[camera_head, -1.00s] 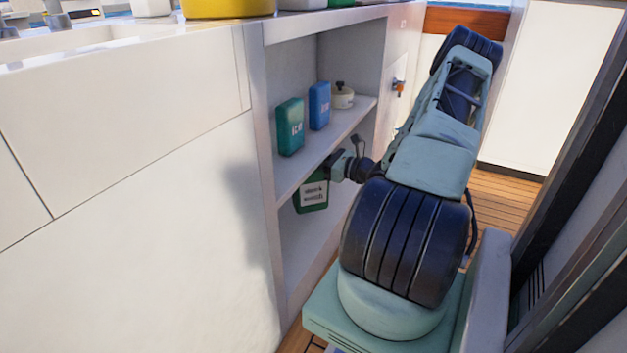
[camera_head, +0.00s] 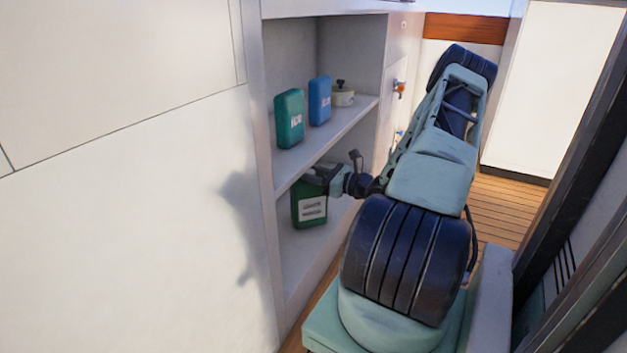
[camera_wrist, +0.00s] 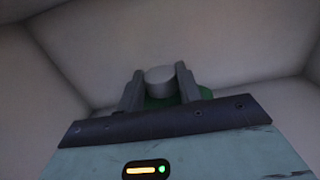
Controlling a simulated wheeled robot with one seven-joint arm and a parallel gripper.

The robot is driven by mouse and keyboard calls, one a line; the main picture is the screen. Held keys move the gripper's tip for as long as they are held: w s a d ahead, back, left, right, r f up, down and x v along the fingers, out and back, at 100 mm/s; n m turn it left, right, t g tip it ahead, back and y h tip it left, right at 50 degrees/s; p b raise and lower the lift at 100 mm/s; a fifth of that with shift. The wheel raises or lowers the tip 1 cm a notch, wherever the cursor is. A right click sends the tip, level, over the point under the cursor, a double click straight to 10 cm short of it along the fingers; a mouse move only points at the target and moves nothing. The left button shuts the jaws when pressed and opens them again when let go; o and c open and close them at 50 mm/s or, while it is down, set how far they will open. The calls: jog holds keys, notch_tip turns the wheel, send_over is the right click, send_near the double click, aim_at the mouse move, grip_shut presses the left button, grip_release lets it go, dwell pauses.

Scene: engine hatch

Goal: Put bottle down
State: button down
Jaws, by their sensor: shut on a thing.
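A dark green bottle (camera_head: 309,208) with a white label is upright inside the lower compartment of the white shelf unit (camera_head: 268,190). My gripper (camera_head: 318,174) is at the top of this bottle, reaching in from the right. In the wrist view, my gripper (camera_wrist: 160,88) has its two fingers on either side of the bottle's grey cap (camera_wrist: 160,75), shut on it, with some green of the bottle below. The bottle's base is close to the lower shelf floor; I cannot tell whether it touches.
A teal bottle (camera_head: 289,118), a blue bottle (camera_head: 320,100) and a small pale pot (camera_head: 343,95) stand on the middle shelf above. The shelf board is close over my gripper. The lower compartment looks otherwise empty.

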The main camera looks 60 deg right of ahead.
dwell(0.3)
jog(key=c, duration=0.9)
grip_release()
jog(key=shift+c, duration=0.2)
jog(key=shift+s+r+p, duration=0.2)
jog(key=shift+s+p, duration=0.05)
jog(key=shift+p, duration=0.05)
jog(key=s+d+p, duration=0.1)
jog(key=s+p, duration=0.5)
jog(key=s, duration=0.5)
jog(key=shift+s, duration=0.25)
jog(key=shift+f, duration=0.1)
